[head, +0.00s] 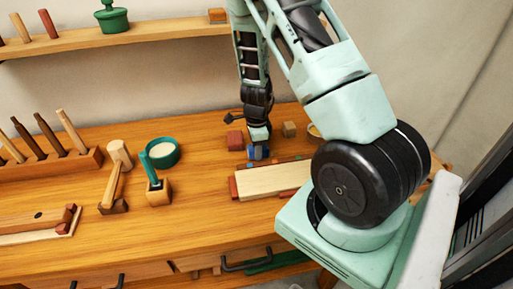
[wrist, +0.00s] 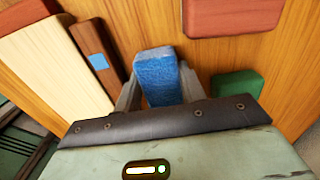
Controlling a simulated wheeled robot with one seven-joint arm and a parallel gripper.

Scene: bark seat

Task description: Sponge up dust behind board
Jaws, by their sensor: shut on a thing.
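A pale wooden board (head: 272,181) lies on the bench right of centre, and it shows at the left of the wrist view (wrist: 45,75). My gripper (head: 258,148) is at the board's far side, pointing down. It is shut on a blue sponge (wrist: 157,77), which sits between the two fingers in the wrist view. The sponge (head: 258,153) is low, close to the bench top behind the board; I cannot tell whether it touches. I cannot make out dust clearly in either view.
A red block (head: 235,139) and a small wooden block (head: 289,129) stand behind the gripper. A green block (wrist: 237,84) is right of the sponge in the wrist view. A mallet (head: 115,178), a green bowl (head: 162,153) and a peg rack (head: 50,160) are left.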

